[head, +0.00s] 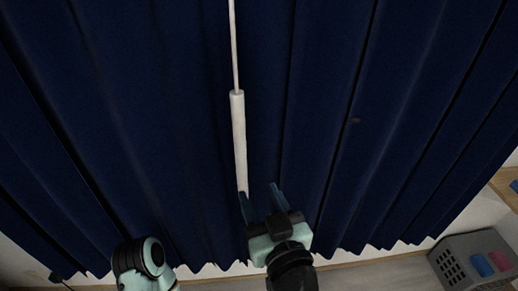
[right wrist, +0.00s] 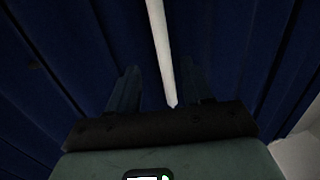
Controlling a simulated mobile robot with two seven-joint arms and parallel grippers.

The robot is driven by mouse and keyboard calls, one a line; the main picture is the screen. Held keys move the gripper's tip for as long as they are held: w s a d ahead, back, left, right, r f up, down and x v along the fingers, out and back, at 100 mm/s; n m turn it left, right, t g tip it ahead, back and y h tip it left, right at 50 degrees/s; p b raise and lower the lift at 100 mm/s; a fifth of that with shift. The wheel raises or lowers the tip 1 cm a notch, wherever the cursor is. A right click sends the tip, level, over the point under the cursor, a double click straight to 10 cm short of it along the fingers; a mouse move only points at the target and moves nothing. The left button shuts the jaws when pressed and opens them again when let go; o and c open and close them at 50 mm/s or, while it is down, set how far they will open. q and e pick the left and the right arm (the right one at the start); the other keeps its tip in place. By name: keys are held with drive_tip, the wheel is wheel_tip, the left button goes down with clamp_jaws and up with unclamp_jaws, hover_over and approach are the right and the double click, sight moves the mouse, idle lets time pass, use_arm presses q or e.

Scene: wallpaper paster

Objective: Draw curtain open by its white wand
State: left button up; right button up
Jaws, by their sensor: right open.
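A dark blue pleated curtain (head: 160,110) fills most of the head view and hangs closed across it. The white wand (head: 238,140) hangs in front of the curtain, with a thin rod above and a thicker handle below. My right gripper (head: 260,192) is open at the lower end of the handle, which shows near its left finger. In the right wrist view the wand (right wrist: 160,45) comes down between the two open fingers (right wrist: 158,88), its tip close to the gripper. I cannot tell whether a finger touches it. My left gripper is not visible; only part of my left arm shows.
A wooden shelf edge (head: 506,185) is at the right edge. The pale floor strip (head: 375,272) below the curtain hem looks clear.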

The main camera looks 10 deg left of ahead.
sight(242, 155)
drive_tip(key=x, duration=0.4)
drive_tip(key=r+x, duration=0.1)
drive_tip(key=x, duration=0.7)
drive_tip(key=shift+w+a+r+b, duration=0.25)
drive_tip(key=shift+w+r+b, duration=0.05)
drive_tip(key=shift+r, duration=0.1)
clamp_jaws()
